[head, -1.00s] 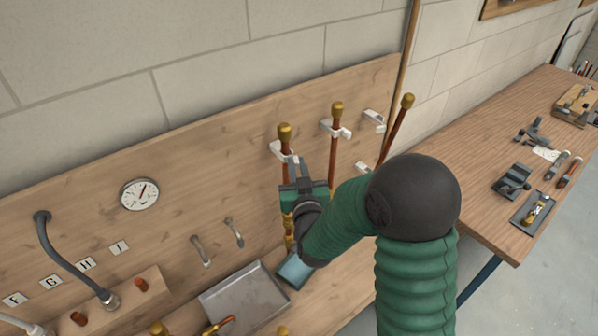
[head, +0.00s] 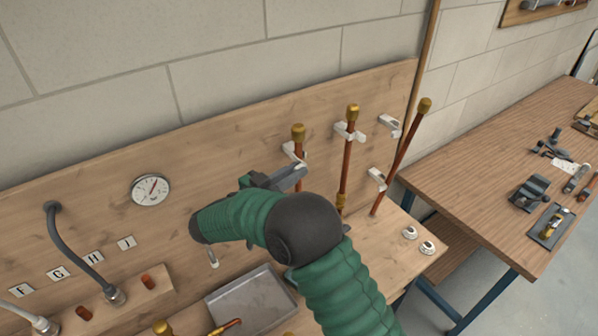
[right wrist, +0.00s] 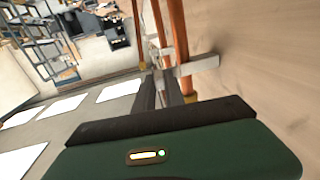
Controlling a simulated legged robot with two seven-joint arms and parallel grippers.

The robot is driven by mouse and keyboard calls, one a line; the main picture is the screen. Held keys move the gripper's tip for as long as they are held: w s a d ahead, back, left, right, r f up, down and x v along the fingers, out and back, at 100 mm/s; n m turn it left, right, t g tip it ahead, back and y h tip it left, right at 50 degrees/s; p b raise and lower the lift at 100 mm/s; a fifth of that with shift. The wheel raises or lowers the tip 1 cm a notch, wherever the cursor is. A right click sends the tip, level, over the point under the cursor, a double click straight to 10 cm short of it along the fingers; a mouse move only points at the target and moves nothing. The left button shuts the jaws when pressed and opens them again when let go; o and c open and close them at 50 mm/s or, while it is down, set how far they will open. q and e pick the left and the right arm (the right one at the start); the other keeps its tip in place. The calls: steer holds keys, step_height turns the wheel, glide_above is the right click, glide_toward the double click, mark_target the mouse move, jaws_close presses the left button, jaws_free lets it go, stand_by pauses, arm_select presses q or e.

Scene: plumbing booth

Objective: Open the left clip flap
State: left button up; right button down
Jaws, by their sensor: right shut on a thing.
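The left clip (head: 290,150) is a white bracket on the wooden board, around the left copper pipe (head: 298,146) with its brass cap. My right gripper (head: 300,174) reaches in from the left, its fingertips just below and in front of this clip. It is shut on the left clip flap, which the fingers mostly hide. In the right wrist view the dark fingers (right wrist: 163,92) point at a copper pipe (right wrist: 178,38) and a pale clip arm (right wrist: 198,65). I cannot tell the flap's angle. My left gripper is not in view.
A middle pipe (head: 347,165) stands in a white clip (head: 349,131). A right pipe (head: 404,149) leans beside an empty clip (head: 389,125). A gauge (head: 150,190) is at left and a grey tray (head: 250,302) is below. A workbench (head: 480,170) is at right.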

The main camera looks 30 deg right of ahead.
steer(key=shift+w+a+f+m+g, duration=0.1)
steer(key=shift+w+a+m+g, duration=0.15)
steer(key=shift+m+g, duration=0.6)
steer(key=shift+w+a+m+g, duration=0.2)
steer(key=shift+m+g, duration=0.25)
steer(key=shift+g, duration=0.7)
steer(key=c, duration=1.6)
jaws_free()
steer(key=shift+c, duration=0.2)
steer(key=shift+o, duration=1.2)
steer(key=shift+w, duration=0.1)
